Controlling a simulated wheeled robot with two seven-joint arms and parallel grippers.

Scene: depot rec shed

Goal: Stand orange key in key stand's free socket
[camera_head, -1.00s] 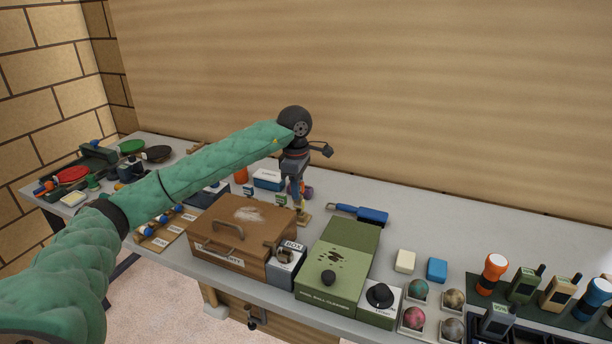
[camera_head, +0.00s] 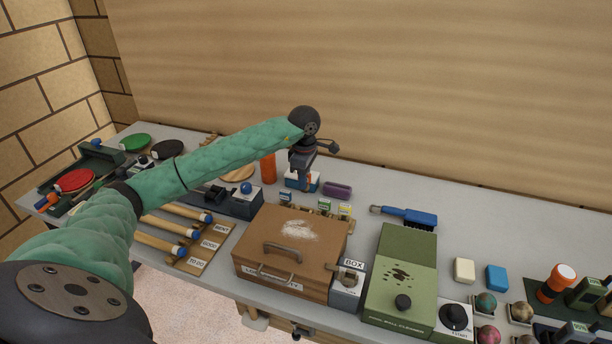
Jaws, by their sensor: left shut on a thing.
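My left gripper (camera_head: 304,176) is above the back of the bench, shut on a small orange key (camera_head: 309,178), of which only a bit shows between the dark fingers. The key stand (camera_head: 291,209) is a low brass-coloured piece just behind the brown case, partly hidden by it. Keys with pale, green and yellow tags (camera_head: 345,210) stand in it. The held key is above and behind the stand's row, apart from it as far as I can see. The sockets are too small and hidden to tell which is free. My right gripper is not in view.
The brown case (camera_head: 285,262) stands in front of the key stand. An orange cylinder (camera_head: 268,168), a blue and white box (camera_head: 291,180) and a purple block (camera_head: 337,190) are near the gripper. A blue brush (camera_head: 408,215) and green ball cleaner (camera_head: 392,300) are to the right.

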